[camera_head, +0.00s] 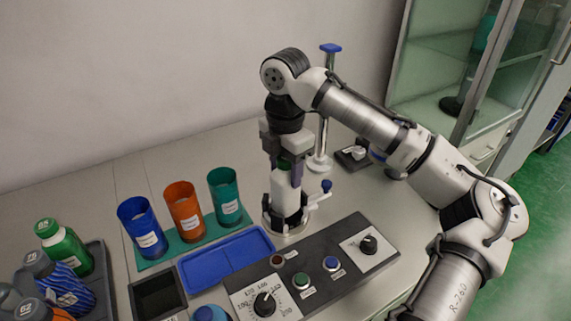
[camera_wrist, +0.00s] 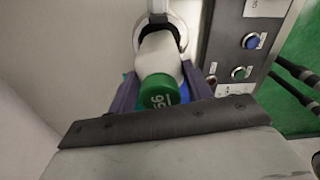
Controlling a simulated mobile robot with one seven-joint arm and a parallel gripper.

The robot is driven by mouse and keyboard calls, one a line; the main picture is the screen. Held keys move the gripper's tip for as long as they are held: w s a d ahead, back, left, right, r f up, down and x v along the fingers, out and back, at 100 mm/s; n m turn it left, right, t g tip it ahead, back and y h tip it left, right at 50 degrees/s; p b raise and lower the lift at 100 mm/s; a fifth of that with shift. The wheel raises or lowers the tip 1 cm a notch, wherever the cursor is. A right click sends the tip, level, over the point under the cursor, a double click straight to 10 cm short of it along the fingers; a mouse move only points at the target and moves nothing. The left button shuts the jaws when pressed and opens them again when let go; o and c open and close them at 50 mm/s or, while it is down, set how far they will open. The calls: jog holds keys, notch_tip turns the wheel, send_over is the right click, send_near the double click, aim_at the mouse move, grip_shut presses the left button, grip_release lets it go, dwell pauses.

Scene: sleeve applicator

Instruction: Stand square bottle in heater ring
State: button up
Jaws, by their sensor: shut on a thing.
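A white bottle with a green cap is held cap up, its white body (camera_head: 287,203) showing below my gripper (camera_head: 284,174) in the head view. In the wrist view the green cap (camera_wrist: 159,92) faces the camera, and my gripper (camera_wrist: 160,85) has a purple finger on each side of the bottle (camera_wrist: 158,52). The heater ring (camera_head: 266,216) is at the bottle's lower end, above a round metal base. In the wrist view the dark ring (camera_wrist: 157,22) shows around the bottle's far end. I cannot tell whether the bottle's bottom rests on the base.
A control panel (camera_head: 322,272) with knobs and buttons lies in front. A blue tray (camera_head: 226,262) and blue, orange and teal cups (camera_head: 183,211) stand left. Several capped bottles (camera_head: 62,250) are at far left. A post with a blue top (camera_head: 329,48) rises behind my gripper.

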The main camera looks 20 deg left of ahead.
jog(key=shift+f+b, duration=0.5)
jog(key=shift+f, duration=0.85)
jog(key=o, duration=2.1)
notch_tip(320, 180, up, 9)
jog(key=p, duration=0.9)
